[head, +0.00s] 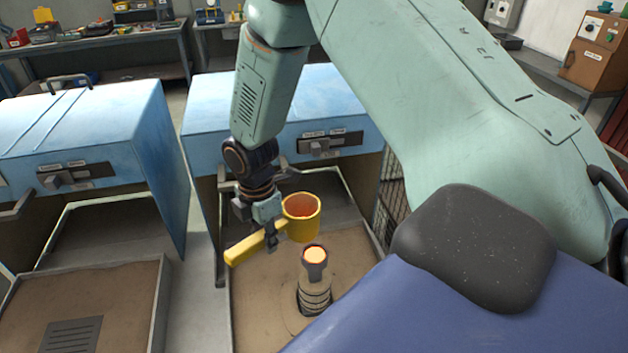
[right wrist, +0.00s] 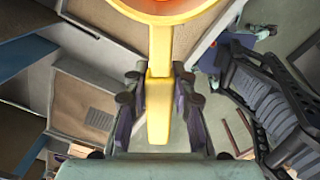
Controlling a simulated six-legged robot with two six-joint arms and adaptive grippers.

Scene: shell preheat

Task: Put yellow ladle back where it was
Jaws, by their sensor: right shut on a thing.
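The yellow ladle (head: 301,217) has a round cup with an orange-red inside and a thick straight handle. My right gripper (head: 271,238) is shut on the handle and holds the ladle in the air above the sandy tray of the right blue unit. The cup points to the right of the gripper and the handle end sticks out to the left. In the right wrist view the ladle handle (right wrist: 159,100) lies between the two dark fingers of my right gripper (right wrist: 160,95), with the cup at the top edge. My left gripper is not in view.
A dark ribbed post with a glowing orange top (head: 315,256) stands in the sandy tray (head: 260,325), just below the cup. Two blue box units (head: 85,125) stand side by side with a gap between. A cluttered workbench (head: 100,42) is at the back left.

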